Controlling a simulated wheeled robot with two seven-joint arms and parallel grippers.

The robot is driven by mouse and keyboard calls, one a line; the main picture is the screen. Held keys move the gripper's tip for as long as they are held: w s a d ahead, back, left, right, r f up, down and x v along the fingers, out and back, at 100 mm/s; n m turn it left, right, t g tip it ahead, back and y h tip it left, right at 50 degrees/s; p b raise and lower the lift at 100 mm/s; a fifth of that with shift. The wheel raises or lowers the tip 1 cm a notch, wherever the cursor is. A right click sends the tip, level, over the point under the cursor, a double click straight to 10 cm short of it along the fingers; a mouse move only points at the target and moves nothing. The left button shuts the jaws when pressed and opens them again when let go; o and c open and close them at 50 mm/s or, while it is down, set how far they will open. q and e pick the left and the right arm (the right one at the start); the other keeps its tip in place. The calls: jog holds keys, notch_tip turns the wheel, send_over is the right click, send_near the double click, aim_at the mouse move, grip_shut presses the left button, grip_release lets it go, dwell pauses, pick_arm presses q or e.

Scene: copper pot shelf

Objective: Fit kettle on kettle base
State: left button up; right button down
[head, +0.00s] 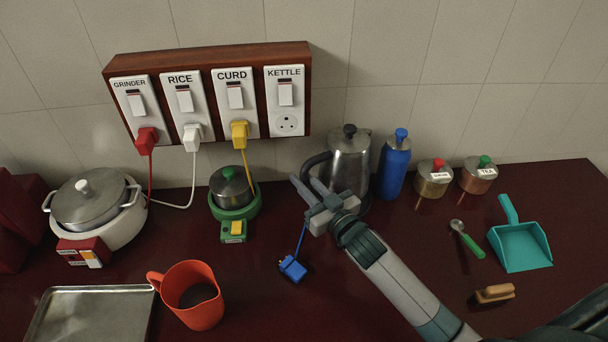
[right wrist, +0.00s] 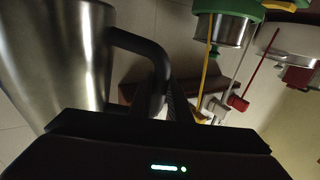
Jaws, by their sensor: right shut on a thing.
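The steel kettle (head: 350,168) stands upright near the wall in the head view, with a black lid knob and a black handle (head: 314,164) on its left side. My right gripper (head: 306,191) is at the handle and shut on it. In the right wrist view the kettle body (right wrist: 55,60) fills the left, and its handle (right wrist: 143,45) runs down between my fingers. The kettle base is hidden behind my gripper and the kettle; I cannot tell how the kettle sits on it. A blue plug (head: 293,268) on a blue cord lies in front. My left gripper is not in view.
A blue bottle (head: 394,168) stands close to the kettle's right, with two lidded jars (head: 433,180) beyond. A small green-based pot (head: 232,190) stands left. An orange mug (head: 190,297) and a metal tray (head: 90,318) are in front. The counter's middle front is mostly clear.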

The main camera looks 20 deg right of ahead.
jog(key=shift+r, duration=0.2)
dwell(0.5)
jog(key=shift+f+b, duration=1.05)
jog(key=shift+f, duration=1.05)
jog(key=shift+p, duration=0.65)
dwell(0.8)
jog(key=shift+f, duration=0.45)
dwell(0.7)
dwell(0.8)
jog(key=shift+f, duration=0.45)
dwell(1.3)
